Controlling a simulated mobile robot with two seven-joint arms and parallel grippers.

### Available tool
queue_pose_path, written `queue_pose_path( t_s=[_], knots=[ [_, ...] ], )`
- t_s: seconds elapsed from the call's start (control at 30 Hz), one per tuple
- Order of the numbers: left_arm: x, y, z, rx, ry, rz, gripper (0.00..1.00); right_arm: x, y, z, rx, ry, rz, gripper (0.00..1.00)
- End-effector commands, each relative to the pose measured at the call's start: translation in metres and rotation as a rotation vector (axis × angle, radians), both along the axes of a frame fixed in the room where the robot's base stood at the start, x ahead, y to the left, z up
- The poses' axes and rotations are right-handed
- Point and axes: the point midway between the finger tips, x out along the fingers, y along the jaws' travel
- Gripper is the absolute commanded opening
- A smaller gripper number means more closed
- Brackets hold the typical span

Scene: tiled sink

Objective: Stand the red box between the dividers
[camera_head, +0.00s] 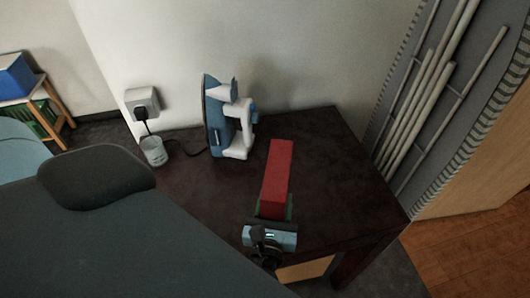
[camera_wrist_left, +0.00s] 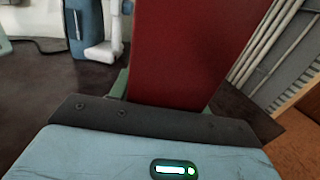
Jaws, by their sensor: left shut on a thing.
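The red box (camera_head: 277,170) is a long red block held in my left gripper (camera_head: 273,208). Its far end points away from the gripper, over the dark table (camera_head: 330,165). In the left wrist view the red box (camera_wrist_left: 195,45) rises from the jaws and fills the upper middle. The left gripper (camera_wrist_left: 160,95) is shut on its near end, with a greenish finger showing beside it. I cannot tell the height of the box above the table. I cannot make out any dividers in either view. My right gripper is not in view.
A blue and white iron (camera_head: 230,120) stands upright at the back of the table, left of the box. Pipes (camera_head: 415,105) run along the right wall. The table right of the box is clear.

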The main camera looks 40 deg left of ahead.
Motion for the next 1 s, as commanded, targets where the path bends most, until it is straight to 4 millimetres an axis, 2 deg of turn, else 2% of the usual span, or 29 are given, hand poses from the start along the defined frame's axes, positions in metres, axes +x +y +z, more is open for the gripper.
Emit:
queue_pose_path(
  t_s=[0.4,0.6,0.8,1.0],
  knots=[
    [0.08,0.053,-0.005,0.005,-0.007,0.001,0.09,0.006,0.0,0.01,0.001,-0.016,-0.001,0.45],
    [0.112,0.074,-0.01,0.003,-0.004,0.001,0.09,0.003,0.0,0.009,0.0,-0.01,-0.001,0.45],
    [0.124,0.082,-0.012,0.0,-0.002,-0.001,0.09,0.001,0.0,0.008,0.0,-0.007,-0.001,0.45],
    [0.124,0.082,-0.019,0.001,0.0,-0.001,0.09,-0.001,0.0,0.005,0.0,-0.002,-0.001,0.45]
  ],
)
